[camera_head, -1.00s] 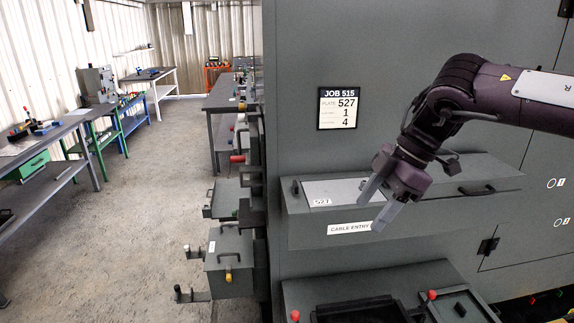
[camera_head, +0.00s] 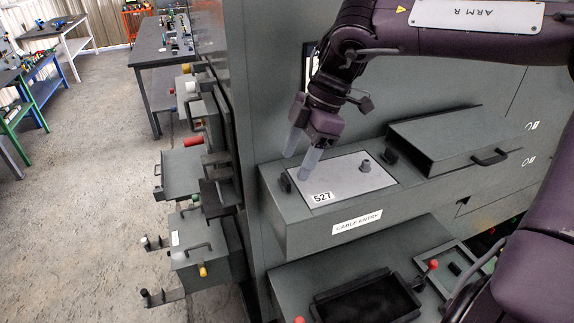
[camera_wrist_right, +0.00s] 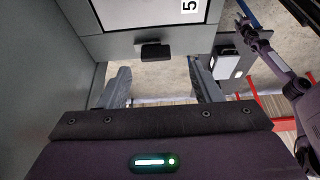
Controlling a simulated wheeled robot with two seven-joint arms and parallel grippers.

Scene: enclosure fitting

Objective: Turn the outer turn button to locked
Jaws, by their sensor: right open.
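The pale plate marked 527 (camera_head: 350,178) lies on top of the cable entry box (camera_head: 300,223). A small black turn button (camera_head: 285,183) sits by its left, outer end; a second one (camera_head: 390,157) is by the other end. In the right wrist view the outer button (camera_wrist_right: 154,51) lies parallel to the plate edge, with a gap between them. My right gripper (camera_head: 305,160) is open and empty above the outer end. Its fingers (camera_wrist_right: 162,88) point down on either side of the button, apart from it. A purple arm with a small dark end (camera_wrist_right: 245,30) shows there too; its jaws are unclear.
A grey lidded box with a handle (camera_head: 455,142) stands right of the plate. A lower ledge (camera_head: 290,290) carries a black recess and red knobs. Drawers and brackets (camera_head: 205,255) stick out on the left side. The aisle floor (camera_head: 90,170) is clear.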

